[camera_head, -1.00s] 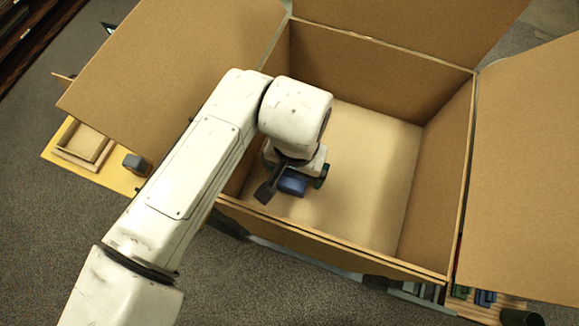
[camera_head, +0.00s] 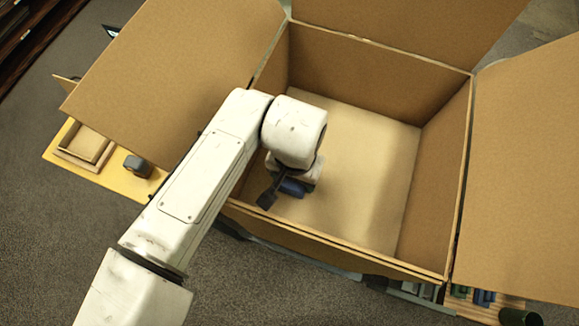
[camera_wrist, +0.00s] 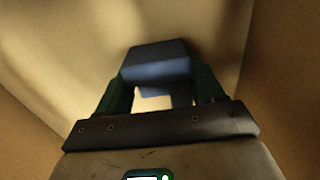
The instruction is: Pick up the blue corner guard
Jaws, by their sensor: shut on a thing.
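The blue corner guard (camera_head: 291,187) is inside the open cardboard box (camera_head: 352,255), near its front left corner in the head view. In the wrist view the guard (camera_wrist: 157,63) spans the gap between the fingers of my gripper (camera_wrist: 158,92). My gripper is shut on it, with a dark green finger at each side. In the head view my gripper (camera_head: 280,190) is partly hidden by my wrist. I cannot tell whether the guard touches the box floor.
The box's flaps stand open at the left, back and right. Most of the box floor (camera_head: 365,170) is bare. A yellow board with a wooden tray (camera_head: 85,143) and a small grey object (camera_head: 137,166) lies left of the box. Small items and a dark green cylinder (camera_head: 519,316) are at the lower right.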

